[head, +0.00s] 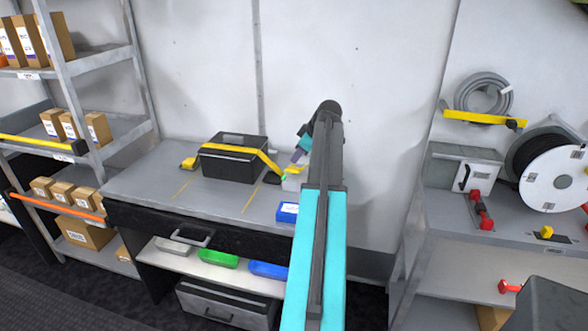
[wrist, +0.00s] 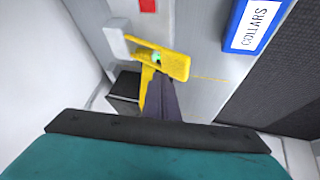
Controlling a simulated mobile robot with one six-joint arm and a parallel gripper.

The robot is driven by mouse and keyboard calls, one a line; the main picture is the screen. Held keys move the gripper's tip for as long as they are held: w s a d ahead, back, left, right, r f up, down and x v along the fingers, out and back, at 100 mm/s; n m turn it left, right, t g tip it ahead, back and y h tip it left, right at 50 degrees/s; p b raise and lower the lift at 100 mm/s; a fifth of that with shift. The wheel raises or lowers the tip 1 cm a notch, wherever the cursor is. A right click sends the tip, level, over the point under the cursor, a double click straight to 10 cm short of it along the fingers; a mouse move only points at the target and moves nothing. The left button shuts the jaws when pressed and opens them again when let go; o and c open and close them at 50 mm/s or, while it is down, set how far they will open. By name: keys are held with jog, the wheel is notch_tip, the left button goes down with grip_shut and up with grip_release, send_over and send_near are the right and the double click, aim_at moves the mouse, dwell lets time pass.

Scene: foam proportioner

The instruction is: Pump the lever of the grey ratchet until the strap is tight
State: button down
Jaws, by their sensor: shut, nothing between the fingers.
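A black case (head: 232,160) stands on the grey bench with a yellow strap (head: 240,150) across it. The strap slopes down at the right to a small pale grey block (head: 293,183), which looks like the ratchet. In the wrist view a yellow bar-shaped piece (wrist: 178,66) lies in front of my fingertips, beside a pale grey block (wrist: 116,40); I cannot tell whether this yellow piece is lever or strap. My gripper (wrist: 157,70) is shut and empty, its tips at or just over the yellow piece. Contact is unclear. In the head view my gripper (head: 287,175) is partly hidden by my arm.
A blue box marked COLLARS (wrist: 250,24) sits on the bench near my gripper; the head view shows it too (head: 287,212). The bench (head: 150,190) is clear at the front left. A wall stands behind.

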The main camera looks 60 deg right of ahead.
jog(key=r, duration=0.1)
jog(key=d+r+p, duration=0.1)
jog(key=r, duration=0.2)
jog(key=shift+w+d+r+p, duration=0.25)
jog(key=shift+d+r+p, duration=0.1)
jog(key=shift+r+p, duration=0.05)
dwell(1.1)
